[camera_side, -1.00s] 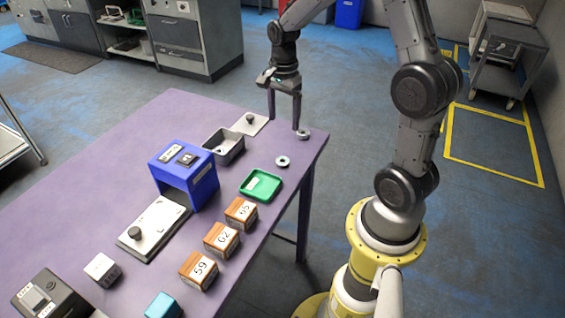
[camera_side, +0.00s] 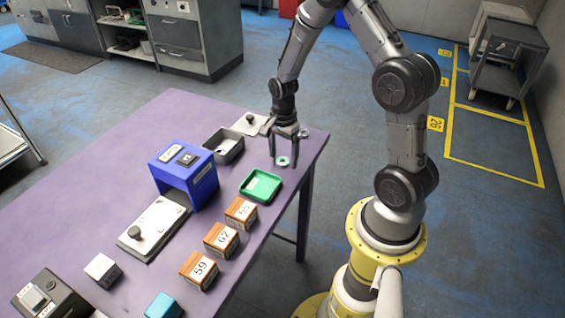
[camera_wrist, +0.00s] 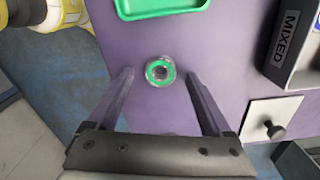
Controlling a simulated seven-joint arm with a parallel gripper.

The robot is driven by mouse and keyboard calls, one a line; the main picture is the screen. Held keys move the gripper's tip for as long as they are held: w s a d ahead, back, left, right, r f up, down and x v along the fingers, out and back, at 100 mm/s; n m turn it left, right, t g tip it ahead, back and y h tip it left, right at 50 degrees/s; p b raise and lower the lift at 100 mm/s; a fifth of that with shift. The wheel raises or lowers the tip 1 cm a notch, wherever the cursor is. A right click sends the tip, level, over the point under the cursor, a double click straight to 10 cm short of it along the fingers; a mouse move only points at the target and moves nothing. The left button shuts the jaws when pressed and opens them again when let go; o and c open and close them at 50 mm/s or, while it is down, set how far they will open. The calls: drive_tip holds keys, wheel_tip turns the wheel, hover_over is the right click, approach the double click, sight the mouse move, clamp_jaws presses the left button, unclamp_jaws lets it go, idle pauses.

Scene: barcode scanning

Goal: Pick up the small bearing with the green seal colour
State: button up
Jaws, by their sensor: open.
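A small bearing with a green seal ring (camera_wrist: 160,71) lies flat on the purple table in the wrist view, between and just beyond my fingertips. In the side view the bearing (camera_side: 283,161) lies near the table's right end, between my gripper's fingers. My gripper (camera_side: 284,160) points down with its two fingers spread on either side of the bearing, not touching it as far as I can see. In the wrist view my gripper (camera_wrist: 160,75) is open and empty. Another small round part (camera_side: 304,133) sits at the table corner, partly beside the right finger.
A green tray (camera_side: 248,196) lies in front of the bearing. A grey bin (camera_side: 236,152), labelled MIXED in the wrist view (camera_wrist: 288,38), and a white plate with a knob (camera_side: 241,128) stand to the left.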

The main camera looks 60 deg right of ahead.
drive_tip(key=shift+f, duration=0.3)
clamp_jaws()
drive_tip(key=shift+r, duration=0.1)
